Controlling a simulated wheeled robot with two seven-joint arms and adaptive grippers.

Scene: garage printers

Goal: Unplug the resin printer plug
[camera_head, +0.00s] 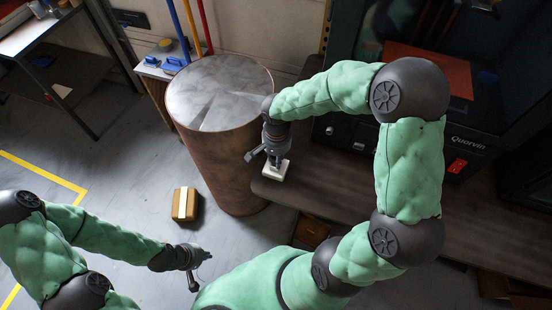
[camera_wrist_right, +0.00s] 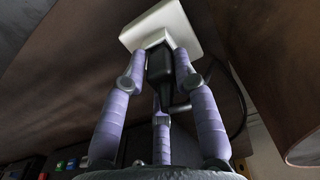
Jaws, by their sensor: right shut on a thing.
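The black plug (camera_wrist_right: 160,66) shows in the right wrist view between the fingers of my right gripper (camera_wrist_right: 160,85), which is shut on it. The plug's far end meets the face of a white socket block (camera_wrist_right: 180,27); I cannot tell how deep it sits. In the head view the white socket block (camera_head: 275,171) is at the left end of the dark bench, directly below my right gripper (camera_head: 268,155). The plug is hidden there. My left gripper (camera_head: 198,270) is empty over the floor at lower left, its fingers apart.
A dark printer (camera_head: 455,148) with a red switch stands on the bench (camera_head: 330,185), partly behind my right arm. A large brown drum (camera_head: 222,150) stands just left of the socket. A dark cable (camera_wrist_right: 242,105) curves right of the fingers.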

